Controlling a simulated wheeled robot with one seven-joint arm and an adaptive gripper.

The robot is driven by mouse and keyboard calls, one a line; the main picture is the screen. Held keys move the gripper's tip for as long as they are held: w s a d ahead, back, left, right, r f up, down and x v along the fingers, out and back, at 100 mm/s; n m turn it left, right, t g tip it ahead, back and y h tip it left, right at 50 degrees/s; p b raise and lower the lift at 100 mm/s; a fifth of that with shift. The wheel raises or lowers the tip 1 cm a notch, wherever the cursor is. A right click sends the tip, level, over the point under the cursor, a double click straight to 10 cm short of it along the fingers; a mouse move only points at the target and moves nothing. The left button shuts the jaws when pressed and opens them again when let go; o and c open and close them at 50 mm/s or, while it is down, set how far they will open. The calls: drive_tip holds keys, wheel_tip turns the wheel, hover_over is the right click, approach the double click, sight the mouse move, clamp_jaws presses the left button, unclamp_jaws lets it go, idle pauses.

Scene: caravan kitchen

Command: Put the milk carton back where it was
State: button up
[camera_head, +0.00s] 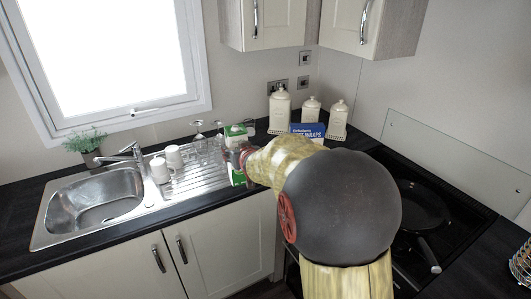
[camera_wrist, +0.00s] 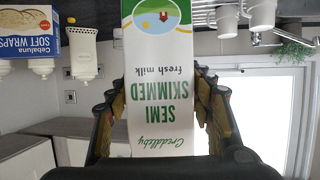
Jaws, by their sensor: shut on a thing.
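The milk carton (camera_head: 236,131) is white and green and stands roughly upright at the right end of the draining board in the head view. In the wrist view, the carton (camera_wrist: 160,75) fills the middle, its "Semi skimmed fresh milk" label upside down. My gripper (camera_head: 241,154) is shut on the carton, with fingers on both sides of it in the wrist view (camera_wrist: 160,105). My arm hides part of the carton's surroundings in the head view. I cannot tell whether its base touches the worktop.
Upturned glasses (camera_head: 205,138) and white mugs (camera_head: 173,157) stand left of the carton on the draining board (camera_head: 195,180). Cream canisters (camera_head: 279,110) and a blue soft wraps box (camera_head: 308,130) stand behind and right. A pan (camera_head: 415,205) is on the hob at right.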

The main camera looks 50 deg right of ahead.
drive_tip(key=s+a+f+n+y, duration=0.1)
drive_tip(key=a+f+y, duration=0.1)
drive_tip(key=a+f, duration=0.4)
drive_tip(key=s+a+f+n+t+y, duration=0.1)
drive_tip(key=a+f, duration=0.6)
drive_tip(key=a, duration=1)
drive_tip(key=s+a+f+n+y, duration=0.2)
drive_tip(key=a+f, duration=0.5)
drive_tip(key=a, duration=0.4)
drive_tip(key=shift+s+a+n+y, duration=0.25)
drive_tip(key=shift+a+n+y, duration=0.05)
drive_tip(key=shift+n+y, duration=0.35)
